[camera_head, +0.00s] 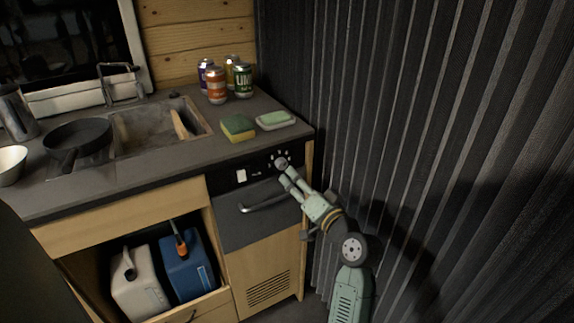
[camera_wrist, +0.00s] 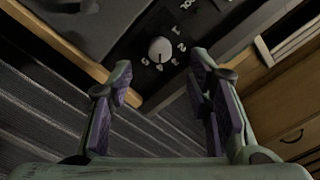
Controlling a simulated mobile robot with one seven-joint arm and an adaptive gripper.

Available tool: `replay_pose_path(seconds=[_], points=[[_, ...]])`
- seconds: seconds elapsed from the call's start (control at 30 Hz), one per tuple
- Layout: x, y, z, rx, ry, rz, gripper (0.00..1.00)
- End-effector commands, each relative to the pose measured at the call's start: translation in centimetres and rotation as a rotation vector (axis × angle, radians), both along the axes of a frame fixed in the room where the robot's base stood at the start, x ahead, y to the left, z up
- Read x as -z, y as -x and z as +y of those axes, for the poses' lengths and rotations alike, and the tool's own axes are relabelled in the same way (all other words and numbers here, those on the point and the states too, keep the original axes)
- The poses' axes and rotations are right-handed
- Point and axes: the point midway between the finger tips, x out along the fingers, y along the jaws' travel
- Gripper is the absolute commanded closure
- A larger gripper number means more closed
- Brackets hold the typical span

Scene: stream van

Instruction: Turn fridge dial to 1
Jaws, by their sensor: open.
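The fridge dial (camera_head: 281,162) is a round pale knob on the black control panel at the right end of the counter front. In the wrist view the dial (camera_wrist: 160,50) shows clearly, with white numbers around it; its pointer direction is too small to read. My gripper (camera_head: 287,172) is right in front of the panel at the dial. In the wrist view my gripper (camera_wrist: 160,64) is open, with one purple-padded finger on each side of the dial's line and nothing held.
The fridge door (camera_head: 250,228) with its bar handle (camera_head: 262,204) is below the panel. A corrugated dark wall (camera_head: 400,120) stands close on the right. On the counter above are a sponge (camera_head: 238,128), a soap dish (camera_head: 276,121) and several cans (camera_head: 216,86).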

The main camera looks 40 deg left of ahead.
Motion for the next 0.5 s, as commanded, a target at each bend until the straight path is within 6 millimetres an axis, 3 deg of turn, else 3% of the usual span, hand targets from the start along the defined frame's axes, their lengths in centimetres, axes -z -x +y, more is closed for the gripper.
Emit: replay_pose_path(seconds=[0.2,0.5], points=[[-0.4,-1.5,4.0,-0.002,0.001,-0.001,0.54],[-0.1,-2.7,6.6,0.000,0.000,-0.001,0.54]])
